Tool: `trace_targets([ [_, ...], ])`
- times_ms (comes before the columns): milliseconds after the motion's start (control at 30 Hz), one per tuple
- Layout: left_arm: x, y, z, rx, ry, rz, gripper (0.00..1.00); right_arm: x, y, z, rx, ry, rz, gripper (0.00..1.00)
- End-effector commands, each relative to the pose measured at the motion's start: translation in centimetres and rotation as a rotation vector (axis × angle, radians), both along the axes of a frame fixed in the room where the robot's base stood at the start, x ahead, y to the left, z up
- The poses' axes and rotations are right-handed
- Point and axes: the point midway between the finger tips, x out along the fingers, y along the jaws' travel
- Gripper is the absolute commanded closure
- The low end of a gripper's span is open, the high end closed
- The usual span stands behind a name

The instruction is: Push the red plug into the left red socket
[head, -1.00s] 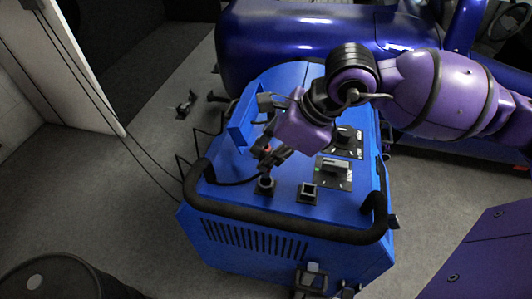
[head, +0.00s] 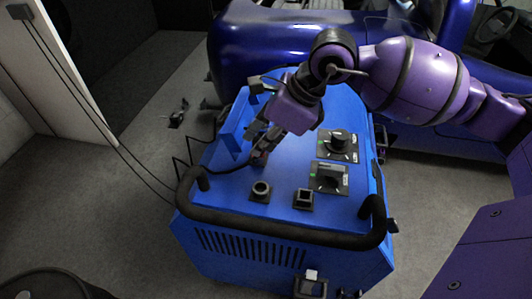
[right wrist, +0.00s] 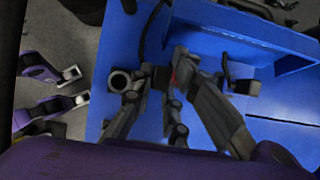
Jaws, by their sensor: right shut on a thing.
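My right gripper (head: 258,157) hangs over the blue cart's top, shut on the red plug (right wrist: 174,78). Only a small red part of the plug shows between the fingers, and its tip is hidden. A dark cable runs from it to the left. A round black socket (head: 260,191) stands on the cart top just in front of the gripper, apart from it. It also shows left of the fingers in the right wrist view (right wrist: 119,82). A square black socket (head: 303,198) stands to its right. No red shows on either socket.
The blue cart (head: 230,222) has a black handle bar (head: 290,233) along its front edge. Two black knob panels (head: 330,178) sit right of the gripper. A blue vehicle (head: 270,45) stands behind. Grey floor lies open to the left.

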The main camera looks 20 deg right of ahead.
Motion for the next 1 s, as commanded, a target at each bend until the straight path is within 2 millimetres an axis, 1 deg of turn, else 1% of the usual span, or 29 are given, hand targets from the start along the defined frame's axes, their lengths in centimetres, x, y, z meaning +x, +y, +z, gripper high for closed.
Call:
trace_targets([
  [600, -0.4, 0.0, -0.9, 0.0, 0.009, 0.0, 0.83, 3.7, -1.0, 0.2, 0.001, -0.005, 0.0, 1.0],
  [800, -0.5, 0.0, -1.1, 0.0, 0.011, 0.0, 0.83, 4.5, -1.2, 0.3, 0.002, -0.005, 0.002, 1.0],
  [1000, -0.5, 0.0, -1.1, 0.0, 0.011, 0.0, 0.83, 4.6, -1.3, 0.3, 0.002, -0.005, 0.002, 1.0],
])
